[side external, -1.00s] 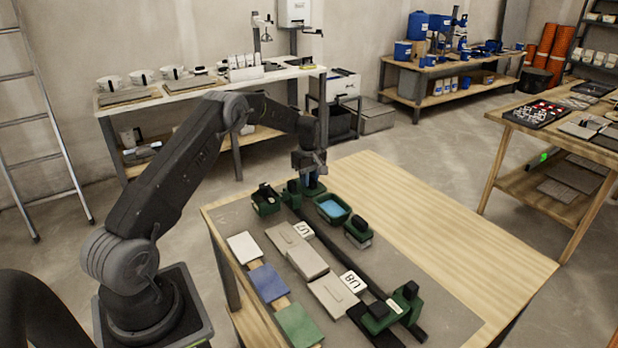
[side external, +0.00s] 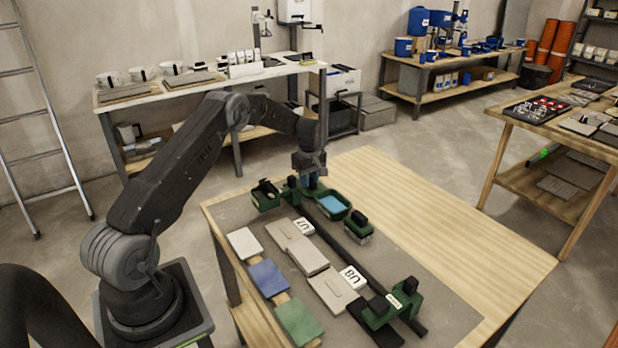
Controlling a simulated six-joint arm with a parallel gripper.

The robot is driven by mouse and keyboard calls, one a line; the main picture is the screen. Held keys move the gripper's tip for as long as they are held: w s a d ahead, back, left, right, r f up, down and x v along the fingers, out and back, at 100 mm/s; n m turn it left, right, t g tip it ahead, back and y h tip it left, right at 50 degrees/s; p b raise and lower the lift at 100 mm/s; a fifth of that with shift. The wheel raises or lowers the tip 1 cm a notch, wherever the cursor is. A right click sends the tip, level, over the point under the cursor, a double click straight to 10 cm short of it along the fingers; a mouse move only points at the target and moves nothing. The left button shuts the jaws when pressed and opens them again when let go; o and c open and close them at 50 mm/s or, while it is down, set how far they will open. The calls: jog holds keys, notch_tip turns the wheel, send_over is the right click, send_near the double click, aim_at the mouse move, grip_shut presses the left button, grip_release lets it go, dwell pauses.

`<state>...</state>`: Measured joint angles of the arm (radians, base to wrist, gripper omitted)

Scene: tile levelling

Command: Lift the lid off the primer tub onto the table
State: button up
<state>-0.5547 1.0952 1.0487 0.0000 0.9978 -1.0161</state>
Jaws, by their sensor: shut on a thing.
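The primer tub (side external: 309,181) shows as a small blue body at the far left end of the table, beside the green fittings. My gripper (side external: 309,165) points down directly over it and is shut on its lid. The lid is mostly hidden by the fingers, and I cannot tell whether there is a gap between lid and tub.
A green tray with a blue inside (side external: 332,206), a small green box (side external: 266,195) and a green-based block (side external: 358,226) stand close by. A dark rail (side external: 345,246), grey tiles (side external: 310,261) and coloured tiles (side external: 268,279) lie nearer. The table's right side (side external: 440,220) is clear.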

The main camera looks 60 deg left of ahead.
jog(key=shift+f, duration=0.5)
dwell(0.3)
jog(key=o, duration=1.2)
jog(key=shift+c, duration=0.2)
jog(key=shift+r, duration=0.1)
jog(key=shift+r, duration=3.85)
